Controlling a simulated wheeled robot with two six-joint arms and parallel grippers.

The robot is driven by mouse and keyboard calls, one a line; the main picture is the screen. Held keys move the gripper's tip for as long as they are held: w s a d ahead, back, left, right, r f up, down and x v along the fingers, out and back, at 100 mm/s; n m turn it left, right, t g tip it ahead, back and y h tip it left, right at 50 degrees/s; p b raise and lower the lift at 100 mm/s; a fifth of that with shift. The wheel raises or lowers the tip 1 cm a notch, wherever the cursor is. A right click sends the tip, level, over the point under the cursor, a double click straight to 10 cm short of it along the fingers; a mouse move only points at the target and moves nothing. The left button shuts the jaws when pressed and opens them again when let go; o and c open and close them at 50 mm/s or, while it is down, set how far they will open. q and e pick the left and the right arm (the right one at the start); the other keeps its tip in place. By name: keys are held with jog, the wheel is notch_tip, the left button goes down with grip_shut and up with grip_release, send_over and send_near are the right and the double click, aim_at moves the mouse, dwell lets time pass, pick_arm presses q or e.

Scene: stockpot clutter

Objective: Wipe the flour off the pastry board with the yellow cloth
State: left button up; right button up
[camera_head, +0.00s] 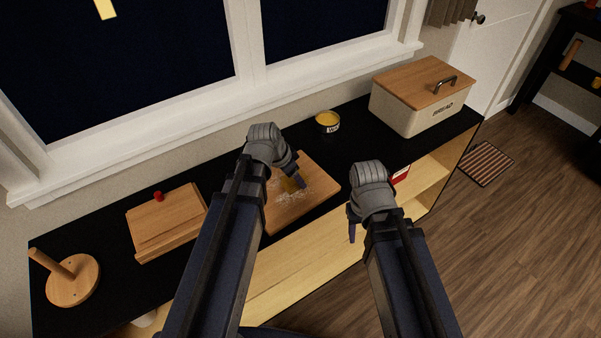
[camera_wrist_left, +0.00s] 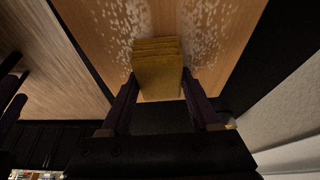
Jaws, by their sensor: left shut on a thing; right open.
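The wooden pastry board (camera_head: 290,213) lies on the black counter, partly hidden by my left arm. White flour (camera_head: 307,188) is scattered on it; in the left wrist view the flour (camera_wrist_left: 210,20) shows as specks on both sides of the cloth. My left gripper (camera_head: 297,182) is over the board. In the left wrist view it is shut on the folded yellow cloth (camera_wrist_left: 158,75), which is at the board's surface; I cannot tell how firmly it touches. My right gripper (camera_head: 353,222) is open and empty, in front of the counter's front edge, right of the board.
A bread bin (camera_head: 405,112) with a wooden lid stands at the counter's right end. A small yellow-topped tin (camera_head: 327,121) is behind the board. A window backs the counter.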

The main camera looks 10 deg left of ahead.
aim_at(286, 181)
pick_arm(q)
jog(key=shift+s+a+f, duration=0.1)
jog(key=shift+s+a, duration=1)
jog(key=shift+s, duration=0.25)
jog(key=shift+s, duration=0.1)
jog(key=shift+s+a, duration=1.15)
jog(key=shift+s, duration=0.1)
jog(key=shift+w, duration=0.1)
jog(key=shift+w+d, duration=1.15)
jog(key=shift+w, duration=0.15)
jog(key=shift+w+d, duration=0.1)
jog(key=shift+w+d, duration=1.05)
jog(key=shift+w, duration=0.25)
